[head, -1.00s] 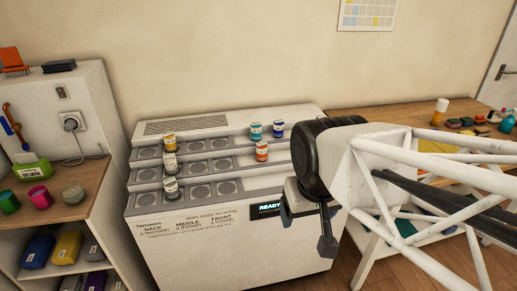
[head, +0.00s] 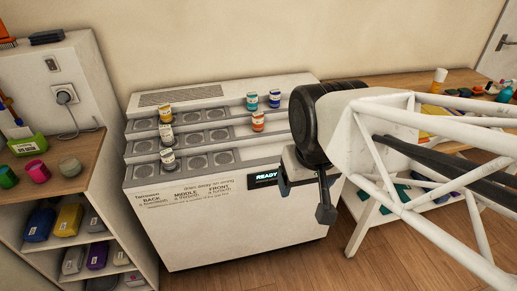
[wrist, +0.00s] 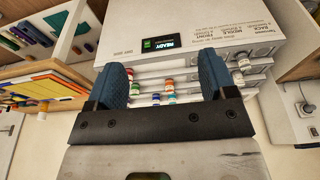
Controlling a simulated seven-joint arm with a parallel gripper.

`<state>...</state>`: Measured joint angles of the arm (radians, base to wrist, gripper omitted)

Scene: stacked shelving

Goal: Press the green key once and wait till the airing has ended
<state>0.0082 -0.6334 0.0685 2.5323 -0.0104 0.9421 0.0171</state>
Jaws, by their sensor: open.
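The white stepped cabinet (head: 235,225) has three rows of round wells and a lit READY display (head: 266,176) on its front right. In the wrist view the display (wrist: 167,44) appears upside down, with a small green key (wrist: 147,44) beside it. In the head view I cannot make out the key; my gripper is near that spot. My gripper (head: 305,198) is open and empty, in front of the cabinet's right side. In the wrist view its two blue fingers (wrist: 164,78) stand apart, with the display and key beyond them.
Several jars stand on the steps: yellow-lidded (head: 165,108), white (head: 166,134) and front (head: 168,160) at left; teal (head: 252,101), blue (head: 275,98) and orange (head: 258,121) at right. A shelf unit (head: 90,170) stands left, a wooden table (head: 375,88) right.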

